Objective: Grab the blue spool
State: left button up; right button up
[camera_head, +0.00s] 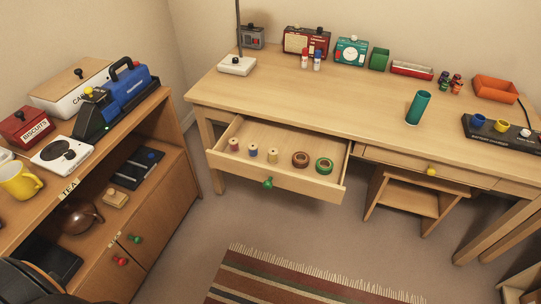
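The blue spool (253,150) is small, with a blue middle and pale ends, and stands in the open drawer (225,167) of the desk. A reddish spool (234,145) is to its left and a yellowish spool (273,156) to its right. Further right in the drawer lie a dark red-brown roll (300,159) and a green roll (324,165). Neither of my grippers is in view.
The drawer sticks out from the desk (300,90), with a green knob (267,183) on its front. A stool (412,197) stands to its right. A loaded cabinet (165,215) is on the left. Floor and a striped rug (300,280) lie in front.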

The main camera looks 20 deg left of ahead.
aim_at(252, 147)
jog(key=u, duration=0.45)
jog(key=i+l+u, duration=0.15)
jog(key=l+u, duration=0.25)
jog(key=i+l+u, duration=0.15)
jog(key=l+u, duration=0.2)
jog(key=i+l+u, duration=0.1)
jog(key=l+u, duration=0.3)
jog(key=j, duration=0.1)
